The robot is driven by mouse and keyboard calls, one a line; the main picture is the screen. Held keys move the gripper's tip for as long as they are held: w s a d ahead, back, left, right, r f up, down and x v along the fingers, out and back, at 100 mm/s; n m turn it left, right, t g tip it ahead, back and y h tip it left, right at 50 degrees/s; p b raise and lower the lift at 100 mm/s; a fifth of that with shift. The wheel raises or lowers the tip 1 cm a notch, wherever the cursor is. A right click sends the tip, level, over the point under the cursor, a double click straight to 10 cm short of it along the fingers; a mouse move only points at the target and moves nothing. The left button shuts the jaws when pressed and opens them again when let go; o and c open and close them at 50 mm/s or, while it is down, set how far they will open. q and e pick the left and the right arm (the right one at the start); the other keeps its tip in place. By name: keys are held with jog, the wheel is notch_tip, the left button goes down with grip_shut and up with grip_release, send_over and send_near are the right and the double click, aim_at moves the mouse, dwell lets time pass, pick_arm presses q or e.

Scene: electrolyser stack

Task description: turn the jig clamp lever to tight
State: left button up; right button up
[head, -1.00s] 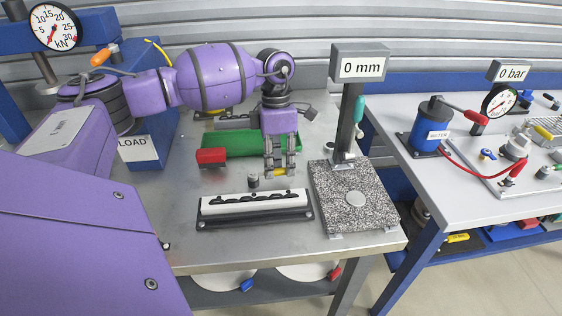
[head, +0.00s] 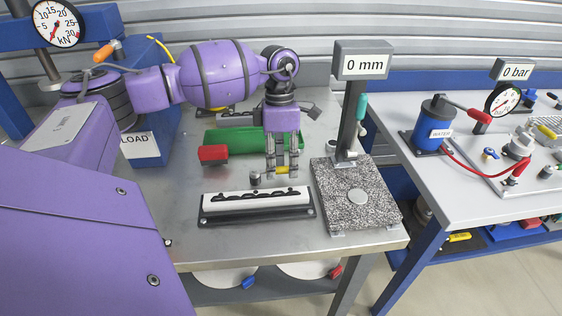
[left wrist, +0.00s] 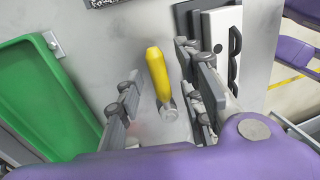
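The clamp lever has a yellow handle (head: 283,170) and a small grey post (head: 255,178) at its left end, just behind the jig (head: 256,212) with its white block. The left wrist view shows the yellow handle (left wrist: 157,72) and the metal post end (left wrist: 168,110). My left gripper (head: 282,171) points down over the handle. In the left wrist view its fingers (left wrist: 162,95) stand open on either side of the handle, with visible gaps. The handle points right in the head view. No tight marking is legible. My right gripper is not in view.
A green tray (head: 222,138) and a red block (head: 213,154) lie behind the jig. A speckled gauge plate (head: 335,190) with a post and "0 mm" display (head: 363,66) stands close on the right. A blue "LOAD" press (head: 143,148) stands left.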

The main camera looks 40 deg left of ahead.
pick_arm(q)
notch_tip(320, 180, up, 12)
jog(key=w+a, duration=0.1)
jog(key=shift+w+a, duration=0.3)
jog(key=shift+w, duration=0.05)
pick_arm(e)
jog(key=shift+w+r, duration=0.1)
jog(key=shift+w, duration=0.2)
pick_arm(q)
jog(key=shift+f, duration=0.15)
